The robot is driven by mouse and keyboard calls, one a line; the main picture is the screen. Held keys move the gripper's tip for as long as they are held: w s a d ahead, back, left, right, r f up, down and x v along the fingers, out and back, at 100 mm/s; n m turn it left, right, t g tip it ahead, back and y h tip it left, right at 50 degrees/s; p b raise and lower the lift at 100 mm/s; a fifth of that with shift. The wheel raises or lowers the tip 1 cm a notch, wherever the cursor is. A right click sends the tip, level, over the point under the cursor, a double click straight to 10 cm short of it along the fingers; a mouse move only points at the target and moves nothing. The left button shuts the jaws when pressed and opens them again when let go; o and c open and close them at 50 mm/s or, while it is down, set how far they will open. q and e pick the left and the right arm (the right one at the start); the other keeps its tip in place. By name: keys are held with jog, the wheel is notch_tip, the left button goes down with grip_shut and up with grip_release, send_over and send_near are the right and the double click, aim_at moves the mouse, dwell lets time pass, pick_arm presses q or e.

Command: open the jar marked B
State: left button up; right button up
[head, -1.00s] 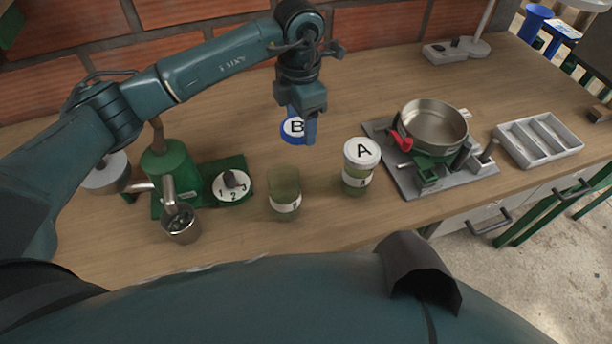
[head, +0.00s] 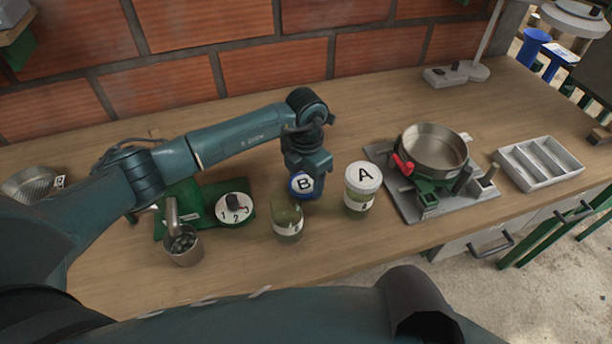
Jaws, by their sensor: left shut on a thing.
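The blue lid marked B (head: 301,184) is held in my left gripper (head: 308,192), which is shut on it. The lid is off its jar and is low, just behind it. The open jar (head: 287,220) stands upright on the counter, greenish with a white label. A second jar, with a white lid marked A (head: 362,187), stands to its right with its lid on. Whether the held lid touches the counter is hard to tell. My right gripper is not in view.
A green machine with a 1-2-3 dial (head: 234,208) and a metal cup (head: 182,246) stand left of the jars. A metal pan (head: 434,149) on a grey stand and a grey divided tray (head: 540,162) are to the right. The brick wall bounds the counter behind.

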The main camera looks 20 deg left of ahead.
aim_at(306, 182)
pick_arm(q)
jog(key=shift+f, duration=0.2)
jog(key=o, duration=1.1)
jog(key=shift+r, duration=0.1)
jog(key=shift+r, duration=0.2)
jog(key=shift+w+r, duration=0.1)
jog(key=shift+r, duration=0.3)
notch_tip(306, 182, up, 11)
jog(key=shift+r+b, duration=0.1)
jog(key=shift+b, duration=0.5)
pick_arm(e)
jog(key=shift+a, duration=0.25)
